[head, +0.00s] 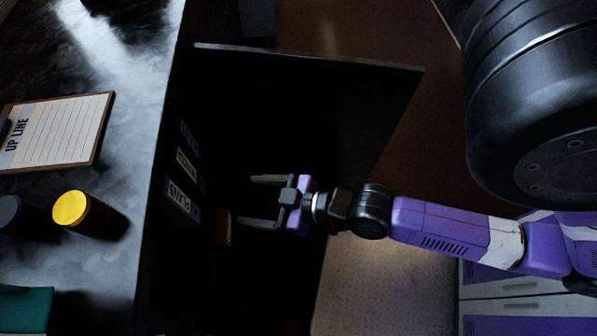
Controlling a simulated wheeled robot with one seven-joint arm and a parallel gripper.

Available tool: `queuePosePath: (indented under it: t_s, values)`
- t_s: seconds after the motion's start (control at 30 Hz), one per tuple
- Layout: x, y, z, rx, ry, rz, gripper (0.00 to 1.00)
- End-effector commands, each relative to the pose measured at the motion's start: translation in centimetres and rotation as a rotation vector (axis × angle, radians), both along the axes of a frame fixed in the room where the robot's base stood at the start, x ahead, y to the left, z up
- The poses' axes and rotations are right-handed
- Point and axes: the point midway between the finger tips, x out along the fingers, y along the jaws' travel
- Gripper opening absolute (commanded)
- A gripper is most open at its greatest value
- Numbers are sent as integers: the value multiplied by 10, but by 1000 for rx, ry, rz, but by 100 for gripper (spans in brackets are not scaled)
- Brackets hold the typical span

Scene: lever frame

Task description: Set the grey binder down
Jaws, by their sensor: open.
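My gripper (246,201) is open, with its two fingers pointing left and nothing visible between them. It is in front of a dark shelf space below the counter. Several labelled spines stand there in deep shadow, just left of the fingers. One label reads like "PLANS" (182,196), and another label (187,163) sits above it in the picture. The fingers look apart from these spines. I cannot tell which of them, if any, is the grey binder.
A dark countertop (105,150) fills the left side. It holds a clipboard marked "UP LINE" (62,130), a yellow-topped cylinder (72,208) and a teal item (25,308). A thin brown edge (223,228) shows near the lower finger. A dark panel (330,65) borders the space above.

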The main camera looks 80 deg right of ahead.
Motion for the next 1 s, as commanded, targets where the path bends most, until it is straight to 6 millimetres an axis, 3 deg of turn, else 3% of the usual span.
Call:
queuePosePath:
  t_s: [0.03, 0.1, 0.33, 0.5, 0.87, 1.0]
  values:
    - [-21, 5, 9, 0, -5, -4, 74]
    - [-44, 11, 27, 3, -34, -10, 74]
    - [-92, 31, 84, 32, -112, 8, 74]
    - [-103, 39, 104, 48, -140, 21, 74]
    - [-104, 39, 106, 50, -143, 22, 74]
    - [-104, 39, 106, 50, -143, 22, 49]
